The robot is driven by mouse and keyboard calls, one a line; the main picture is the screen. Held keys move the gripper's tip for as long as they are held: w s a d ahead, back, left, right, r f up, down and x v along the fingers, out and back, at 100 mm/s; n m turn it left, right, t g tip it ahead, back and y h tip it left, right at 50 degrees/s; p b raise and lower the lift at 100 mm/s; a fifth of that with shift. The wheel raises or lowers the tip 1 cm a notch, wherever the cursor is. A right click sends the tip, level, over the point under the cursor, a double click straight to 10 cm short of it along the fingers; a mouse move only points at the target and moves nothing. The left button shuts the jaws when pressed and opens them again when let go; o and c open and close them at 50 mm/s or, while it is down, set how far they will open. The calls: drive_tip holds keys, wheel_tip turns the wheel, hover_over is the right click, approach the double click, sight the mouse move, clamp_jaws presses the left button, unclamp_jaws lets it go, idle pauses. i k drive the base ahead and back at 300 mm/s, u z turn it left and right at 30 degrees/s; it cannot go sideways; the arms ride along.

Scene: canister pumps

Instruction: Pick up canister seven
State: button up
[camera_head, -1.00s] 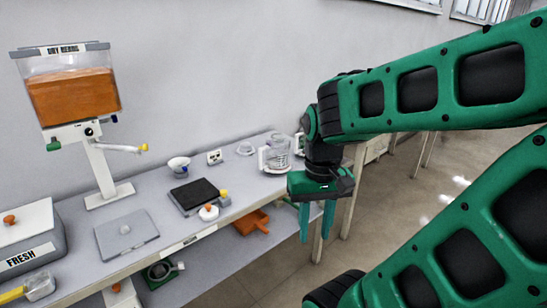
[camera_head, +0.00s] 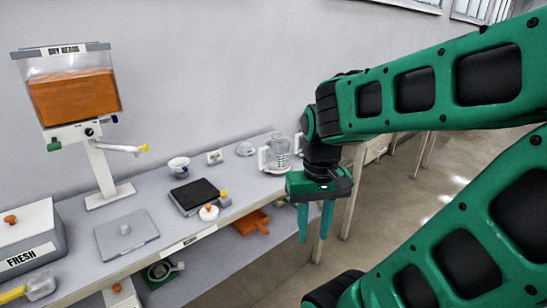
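My gripper (camera_head: 314,219) hangs from my green arm with its two teal fingers pointing down and apart, with nothing between them. It is just off the front right end of the grey table, in front of a clear glass jug (camera_head: 277,153). No canister marked seven can be made out. A dispenser (camera_head: 70,95) labelled "DRY" and a second blurred word, filled with orange contents, stands on a white post at the left.
The table (camera_head: 160,212) carries a box marked FRESH (camera_head: 28,238), a flat grey lid (camera_head: 126,236), a black-topped scale (camera_head: 194,195) and a small bowl (camera_head: 179,166). An orange scoop-like tray (camera_head: 251,223) lies on the lower shelf. Open floor (camera_head: 400,215) lies to the right.

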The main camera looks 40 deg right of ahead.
sight(278, 148)
drive_tip(key=u, duration=2.1)
drive_tip(key=k, duration=1.5)
drive_tip(key=z, duration=1.7)
drive_tip(key=i, duration=1.35)
